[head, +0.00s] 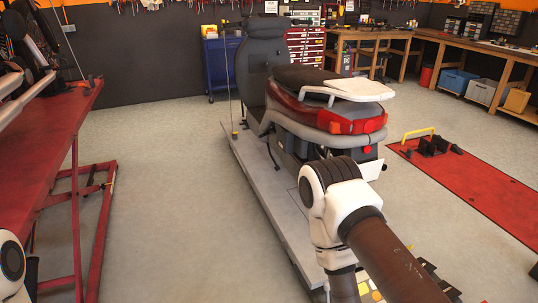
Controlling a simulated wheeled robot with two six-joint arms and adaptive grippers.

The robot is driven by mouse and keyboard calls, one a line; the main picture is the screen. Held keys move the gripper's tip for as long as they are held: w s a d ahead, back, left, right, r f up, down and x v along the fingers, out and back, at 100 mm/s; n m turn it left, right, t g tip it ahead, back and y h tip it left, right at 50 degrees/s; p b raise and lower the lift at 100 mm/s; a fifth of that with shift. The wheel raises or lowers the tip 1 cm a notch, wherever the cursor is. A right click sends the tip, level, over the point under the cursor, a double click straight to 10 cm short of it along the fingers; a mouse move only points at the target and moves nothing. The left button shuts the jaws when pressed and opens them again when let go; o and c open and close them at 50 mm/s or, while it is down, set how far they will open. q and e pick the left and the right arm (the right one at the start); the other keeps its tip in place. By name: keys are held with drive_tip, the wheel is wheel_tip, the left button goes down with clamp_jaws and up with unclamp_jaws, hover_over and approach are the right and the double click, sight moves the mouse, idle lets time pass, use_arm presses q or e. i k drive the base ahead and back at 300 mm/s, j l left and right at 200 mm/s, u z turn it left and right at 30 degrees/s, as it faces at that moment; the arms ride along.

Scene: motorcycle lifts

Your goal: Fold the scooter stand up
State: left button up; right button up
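A dark scooter with red side panels and a red tail light (345,122) stands on a low grey lift platform (262,215), its rear end toward me. A light rack sits behind its seat. The scooter's stand is not visible; my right arm covers the area below the rear of the scooter. My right arm's white joint and brown links reach in from the lower right, and its gripper is out of sight. Only a white and black part of my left arm shows at the lower left edge; its gripper is out of view.
A raised red lift (60,140) carrying another vehicle stands at the left. A low red lift (480,195) with a yellow bar (417,132) lies at the right. Workbenches (500,60) and a blue cart (222,62) are at the back. Grey floor (165,190) is clear left of the platform.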

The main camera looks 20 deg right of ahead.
sight(277, 167)
drive_tip(key=i+u, duration=0.15)
drive_tip(key=i, duration=2)
drive_tip(key=i+j+z, duration=0.1)
drive_tip(key=i, duration=0.55)
drive_tip(key=i+j+z, duration=0.1)
drive_tip(key=i, duration=0.55)
drive_tip(key=i+j, duration=0.15)
drive_tip(key=i, duration=0.5)
drive_tip(key=i+j+z, duration=0.15)
drive_tip(key=i+z, duration=0.3)
drive_tip(key=i+j+z, duration=0.35)
drive_tip(key=z, duration=0.15)
drive_tip(key=i+j+z, duration=0.75)
drive_tip(key=j+z, duration=0.2)
drive_tip(key=j, duration=0.2)
